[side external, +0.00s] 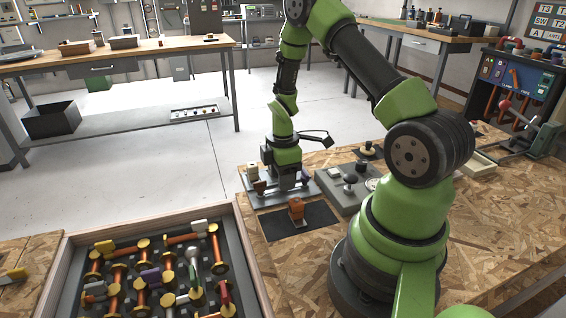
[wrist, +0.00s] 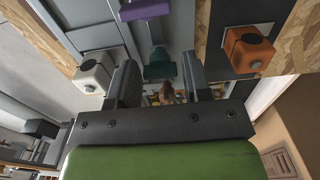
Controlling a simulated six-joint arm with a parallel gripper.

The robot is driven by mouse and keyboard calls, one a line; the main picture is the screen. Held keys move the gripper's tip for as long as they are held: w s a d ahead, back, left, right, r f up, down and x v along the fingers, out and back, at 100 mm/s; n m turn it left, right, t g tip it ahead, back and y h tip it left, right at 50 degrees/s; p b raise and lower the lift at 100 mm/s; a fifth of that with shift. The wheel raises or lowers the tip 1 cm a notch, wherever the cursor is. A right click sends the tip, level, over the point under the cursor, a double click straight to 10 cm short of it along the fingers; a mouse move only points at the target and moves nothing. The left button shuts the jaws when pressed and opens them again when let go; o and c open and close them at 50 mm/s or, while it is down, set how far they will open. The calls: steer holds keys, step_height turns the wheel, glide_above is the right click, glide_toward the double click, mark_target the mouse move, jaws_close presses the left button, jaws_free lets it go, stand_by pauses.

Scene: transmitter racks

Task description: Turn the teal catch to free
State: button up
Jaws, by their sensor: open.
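The teal catch (wrist: 158,66) shows in the wrist view, between and just beyond the two fingers of my gripper (wrist: 159,82). The fingers are apart, one on each side of it, and I cannot tell whether either touches it. In the side external view my gripper (side external: 287,184) points down over a grey panel (side external: 262,199) at the near edge of the bench. I cannot make out the teal catch there; my gripper seems to hide it.
A purple catch (wrist: 144,10) lies beyond the teal one. A white block (wrist: 93,72) is left of the fingers and an orange block (wrist: 250,50) right. A grey box with dark knobs (side external: 345,188) stands beside the panel. A tray of coloured parts (side external: 66,250) is at front left.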

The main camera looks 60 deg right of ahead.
step_height(320, 180, up, 9)
steer(key=shift+r, duration=0.1)
stand_by(0.4)
steer(key=s+a+r+m+t, duration=0.1)
steer(key=a+r+m+t, duration=0.2)
steer(key=a+r+m, duration=0.55)
steer(key=s+a+r+m+t+y, duration=0.2)
steer(key=s+a+r+m+t, duration=0.2)
steer(key=s+a+r, duration=0.5)
steer(key=shift+s+a+r+m, duration=0.25)
steer(key=shift+s+r+m, duration=0.3)
steer(key=shift+r, duration=0.25)
